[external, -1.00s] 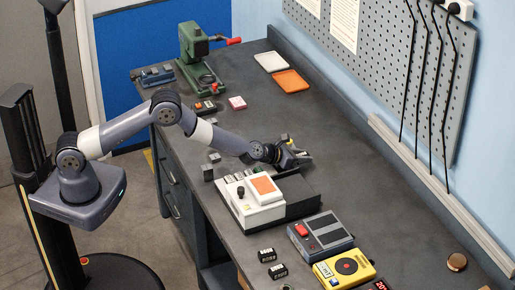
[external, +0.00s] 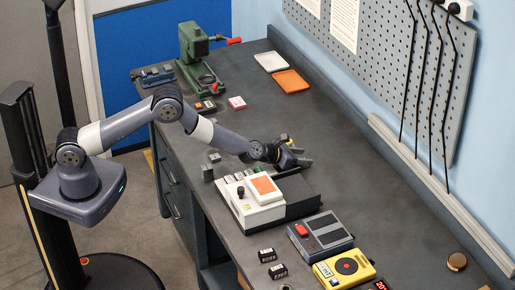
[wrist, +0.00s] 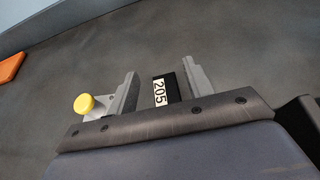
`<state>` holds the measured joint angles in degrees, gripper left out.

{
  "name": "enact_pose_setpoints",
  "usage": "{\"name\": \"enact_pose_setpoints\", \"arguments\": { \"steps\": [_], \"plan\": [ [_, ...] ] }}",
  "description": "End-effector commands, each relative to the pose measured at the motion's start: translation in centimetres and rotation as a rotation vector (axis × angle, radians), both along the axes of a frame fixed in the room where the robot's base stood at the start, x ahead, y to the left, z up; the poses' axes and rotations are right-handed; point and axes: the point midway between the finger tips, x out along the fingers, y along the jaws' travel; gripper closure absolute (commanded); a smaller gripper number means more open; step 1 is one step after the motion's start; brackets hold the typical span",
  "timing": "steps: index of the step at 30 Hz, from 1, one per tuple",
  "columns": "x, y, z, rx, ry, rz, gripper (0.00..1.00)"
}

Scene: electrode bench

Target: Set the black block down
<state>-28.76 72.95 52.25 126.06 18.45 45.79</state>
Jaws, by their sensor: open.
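The black block (wrist: 172,88) with a white "205" label shows in the wrist view between the two fingers of my gripper (wrist: 162,75). The gripper is open: there is a clear gap between the left finger and the block, while the right finger is close beside it. I cannot tell whether the right finger touches it. In the external view my gripper (external: 302,157) is low over the bench, just behind the white device; the block cannot be made out there.
The white device (external: 262,213) with an orange panel stands just in front of my gripper. A grey box (external: 320,232) and a yellow meter (external: 343,268) are nearer. An orange tray (external: 292,81) and a white tray (external: 271,62) lie farther back. The bench (external: 345,180) to the gripper's right is clear.

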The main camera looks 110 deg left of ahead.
Motion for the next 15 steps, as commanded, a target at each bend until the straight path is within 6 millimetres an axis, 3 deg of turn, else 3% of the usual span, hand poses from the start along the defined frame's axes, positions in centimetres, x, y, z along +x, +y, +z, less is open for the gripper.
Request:
{"name": "enact_pose_setpoints", "arguments": {
  "steps": [15],
  "plan": [
    [-4.8,-5.0,3.1,0.008,-0.005,-0.003,0.51]
  ]
}}
